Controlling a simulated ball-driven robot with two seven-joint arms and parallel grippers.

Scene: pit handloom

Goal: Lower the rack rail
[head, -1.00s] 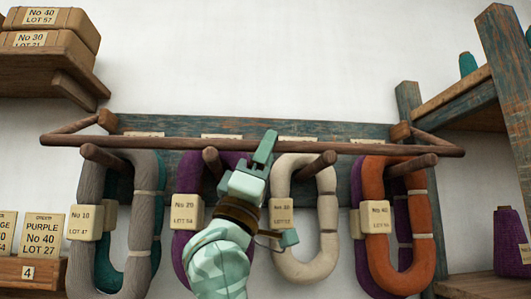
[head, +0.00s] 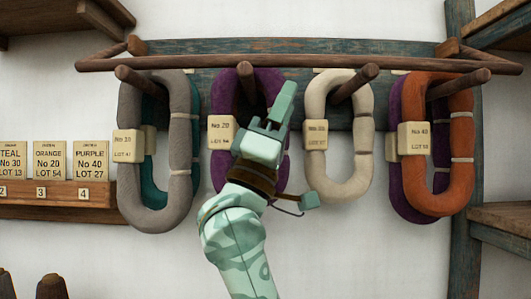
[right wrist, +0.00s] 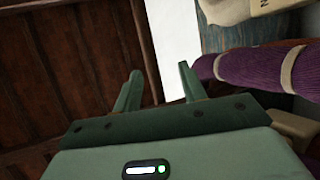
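The rack rail (head: 200,66) is a long brown round bar with a short side arm at each end, joined to blocks on the worn blue-green rack board (head: 400,55). It runs across the picture just above the peg tips. My right gripper (head: 280,104) shows below the middle of the rail, pointing up, in front of the purple hank. In the right wrist view its two fingers (right wrist: 159,72) stand apart with nothing between them. The rail cannot be made out for sure in that view. My left gripper is not in view.
Pegs (head: 355,82) carry a grey hank (head: 146,190), a purple hank (head: 240,85), a cream hank (head: 340,185) and an orange hank (head: 430,200), all tagged. A card shelf (head: 60,200) is at left. Shelving (head: 500,215) is at right. The wall below the hanks is bare.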

